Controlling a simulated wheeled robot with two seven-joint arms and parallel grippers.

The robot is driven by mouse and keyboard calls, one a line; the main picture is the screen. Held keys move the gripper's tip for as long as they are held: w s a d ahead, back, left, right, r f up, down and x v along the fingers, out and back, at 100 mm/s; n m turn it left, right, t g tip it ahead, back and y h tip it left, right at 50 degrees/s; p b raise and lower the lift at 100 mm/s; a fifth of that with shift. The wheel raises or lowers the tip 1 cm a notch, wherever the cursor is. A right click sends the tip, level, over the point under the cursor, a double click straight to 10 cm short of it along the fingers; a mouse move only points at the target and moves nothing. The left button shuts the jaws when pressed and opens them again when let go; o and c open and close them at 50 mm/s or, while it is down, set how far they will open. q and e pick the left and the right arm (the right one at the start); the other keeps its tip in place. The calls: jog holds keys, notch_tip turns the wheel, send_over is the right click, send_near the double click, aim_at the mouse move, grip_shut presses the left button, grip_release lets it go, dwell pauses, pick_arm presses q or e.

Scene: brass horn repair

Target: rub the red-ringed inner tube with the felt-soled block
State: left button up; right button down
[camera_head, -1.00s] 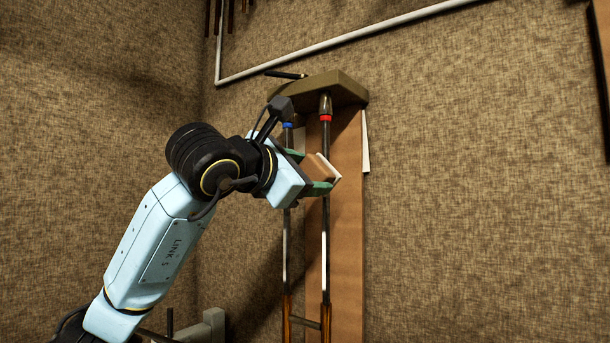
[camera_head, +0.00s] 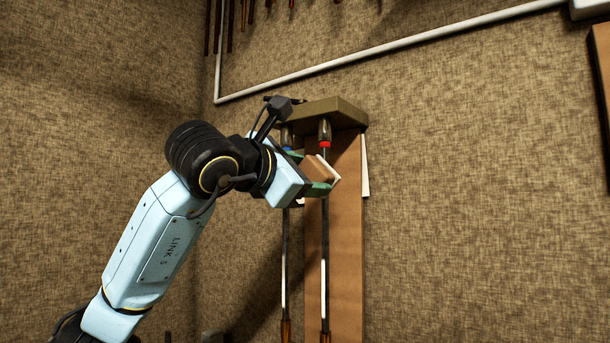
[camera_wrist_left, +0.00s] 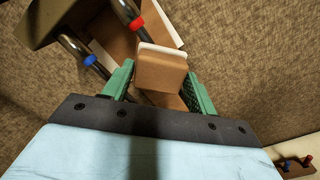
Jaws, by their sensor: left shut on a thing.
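The red-ringed inner tube (camera_head: 325,230) hangs upright from an olive bracket (camera_head: 335,112), and its red ring shows near the top. In the left wrist view the red-ringed tube (camera_wrist_left: 127,8) runs down behind the block. My left gripper (camera_head: 314,172) is shut on the brown felt-soled block (camera_head: 318,168), a little below the red ring. In the left wrist view the green fingers hold the block (camera_wrist_left: 161,72) from both sides. Its white felt edge is at the tube; I cannot tell whether it touches. My right gripper is not in view.
A blue-ringed tube (camera_head: 285,250) hangs close on the left, partly behind my gripper. A brown board (camera_head: 347,250) stands behind the tubes. A white pipe (camera_head: 400,52) crosses the wall above.

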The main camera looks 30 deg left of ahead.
pick_arm(q)
jog(key=shift+f+b, duration=5.8)
jog(key=shift+f, duration=0.65)
jog(key=shift+r, duration=0.1)
jog(key=shift+s, duration=0.1)
jog(key=shift+s+a+b, duration=0.15)
jog(key=shift+s+b, duration=0.25)
jog(key=shift+s, duration=1.05)
jog(key=shift+s+a+b, duration=0.1)
jog(key=shift+s+b, duration=0.3)
jog(key=shift+s, duration=1)
